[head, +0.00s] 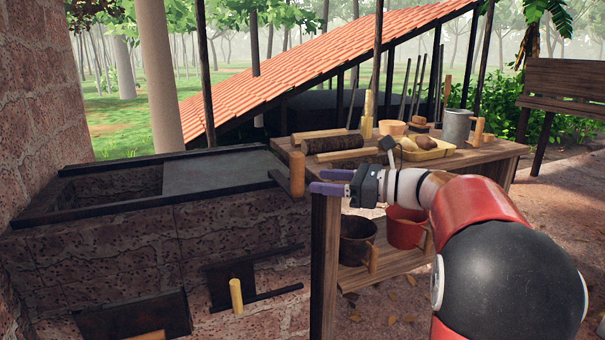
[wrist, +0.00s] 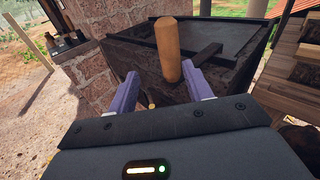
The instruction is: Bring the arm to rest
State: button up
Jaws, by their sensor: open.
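My gripper (head: 330,181) is at the left end of my arm in the head view, in front of the wooden table's left side. Its two purple fingers also show in the wrist view (wrist: 160,92), spread apart with a gap between them. A wooden handle (head: 297,174) stands just beyond the fingertips on the corner of the stone trough. In the wrist view the handle (wrist: 167,48) shows above and between the fingers. I cannot tell whether the fingers touch it, and nothing is seen clamped between them.
The wooden table (head: 480,155) holds rollers, a yellow tray (head: 428,150) and a grey metal can (head: 457,127). Two pots, one dark (head: 356,240) and one red (head: 404,228), sit on its lower shelf. The stone trough (head: 130,240) fills the left. Open ground lies right of the table.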

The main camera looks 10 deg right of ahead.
jog(key=s+a+f+n+g+h, duration=0.25)
jog(key=s+f+n, duration=0.2)
jog(key=s, duration=0.35)
jog(key=s+a+f+n+g+h, duration=0.2)
jog(key=s+a+f+n+h, duration=0.2)
jog(key=s+n, duration=0.3)
jog(key=s+d+f+n+h, duration=0.3)
jog(key=s+f+n+h, duration=0.1)
jog(key=s+f+n, duration=0.1)
jog(key=s+d+f+n+t+h, duration=0.1)
jog(key=s+d+f+n+h, duration=0.1)
jog(key=s+f+n+h, duration=0.2)
jog(key=s+n, duration=0.3)
jog(key=s, duration=0.3)
jog(key=shift+d+f, duration=0.35)
jog(key=shift+d, duration=0.05)
jog(key=shift+f+h, duration=0.1)
jog(key=shift+h, duration=0.15)
